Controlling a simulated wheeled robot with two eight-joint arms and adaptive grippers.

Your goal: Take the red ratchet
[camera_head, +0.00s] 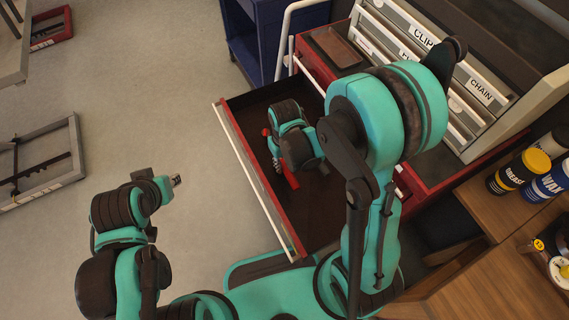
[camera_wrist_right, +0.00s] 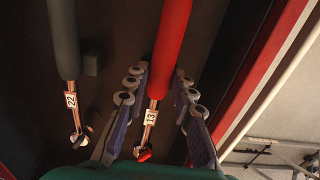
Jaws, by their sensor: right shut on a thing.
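The red ratchet (camera_wrist_right: 172,42) lies in the open drawer, with a red handle and a metal neck tagged 13. My right gripper (camera_wrist_right: 158,88) is around it, one finger on each side, shut on it near the base of the handle. In the head view my right gripper (camera_head: 276,158) is down inside the drawer, and part of the red ratchet (camera_head: 291,180) shows beside it; my wrist hides the rest. My left gripper (camera_head: 174,180) is outside the drawer, over the floor at left, and its opening cannot be made out.
A dark-handled tool (camera_wrist_right: 64,40) tagged 22 lies left of the red ratchet. The drawer's red front (camera_head: 249,165) has a pale rail. A toolbox with labelled small drawers (camera_head: 482,92) stands behind. Cans (camera_head: 520,170) stand on a wooden bench at right.

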